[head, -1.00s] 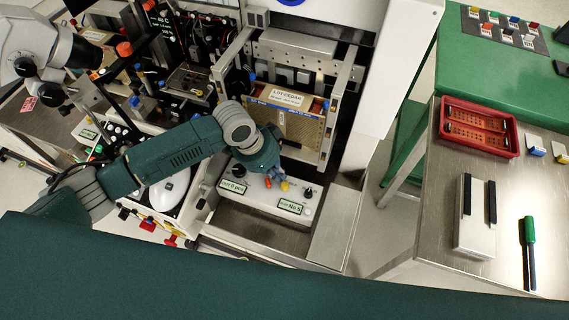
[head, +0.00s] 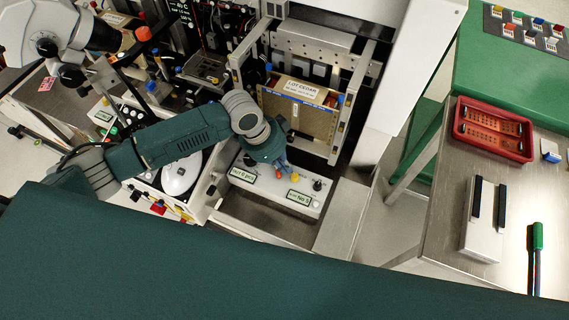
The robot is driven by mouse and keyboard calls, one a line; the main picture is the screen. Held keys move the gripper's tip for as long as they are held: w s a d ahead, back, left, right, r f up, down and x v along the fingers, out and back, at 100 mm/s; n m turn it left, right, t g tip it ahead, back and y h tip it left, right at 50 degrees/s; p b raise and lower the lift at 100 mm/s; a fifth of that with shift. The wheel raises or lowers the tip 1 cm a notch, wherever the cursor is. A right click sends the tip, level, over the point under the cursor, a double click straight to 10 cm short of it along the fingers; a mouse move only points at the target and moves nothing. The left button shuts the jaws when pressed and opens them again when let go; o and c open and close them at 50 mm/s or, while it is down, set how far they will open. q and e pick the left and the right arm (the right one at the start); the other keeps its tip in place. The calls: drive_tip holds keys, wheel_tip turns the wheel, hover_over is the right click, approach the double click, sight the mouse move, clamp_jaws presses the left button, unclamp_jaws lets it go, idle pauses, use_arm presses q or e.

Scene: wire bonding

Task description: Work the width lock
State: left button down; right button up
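No part is readably marked as the width lock, so I cannot tell which one it is. A white control panel (head: 268,189) carries two green-framed labels, a black knob (head: 317,185) at the right and another dark knob (head: 249,160) at the left. My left gripper (head: 284,168) points down over the middle of this panel. Small red and orange parts (head: 294,177) show at its fingertips; contact is unclear. The fingers are too small to show a gap or a grip. Behind it, a magazine (head: 297,117) with a "LOT CEDAR" label stands in a metal frame. My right gripper is out of view.
A steel table (head: 433,235) at the right holds a red tray (head: 458,131), a white block with black bars (head: 468,244) and a green-capped pen (head: 537,236). A microscope (head: 45,35) stands at the upper left. Metal frame posts flank the magazine close to my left arm.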

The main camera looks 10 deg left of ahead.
use_arm(q)
drive_tip(key=shift+s+a+m, duration=0.1)
drive_tip(key=shift+m, duration=0.3)
drive_tip(key=m, duration=0.1)
drive_tip(key=a+m+g, duration=0.1)
drive_tip(key=m, duration=0.1)
drive_tip(key=shift+s, duration=0.35)
drive_tip(key=shift+s+m+g+p, duration=0.15)
drive_tip(key=shift+m+g+p, duration=0.15)
drive_tip(key=shift+m, duration=0.1)
drive_tip(key=shift+a, duration=0.25)
drive_tip(key=shift+s+a+p, duration=0.1)
drive_tip(key=shift+s+p, duration=0.05)
drive_tip(key=shift+p, duration=0.15)
drive_tip(key=shift+a, duration=0.1)
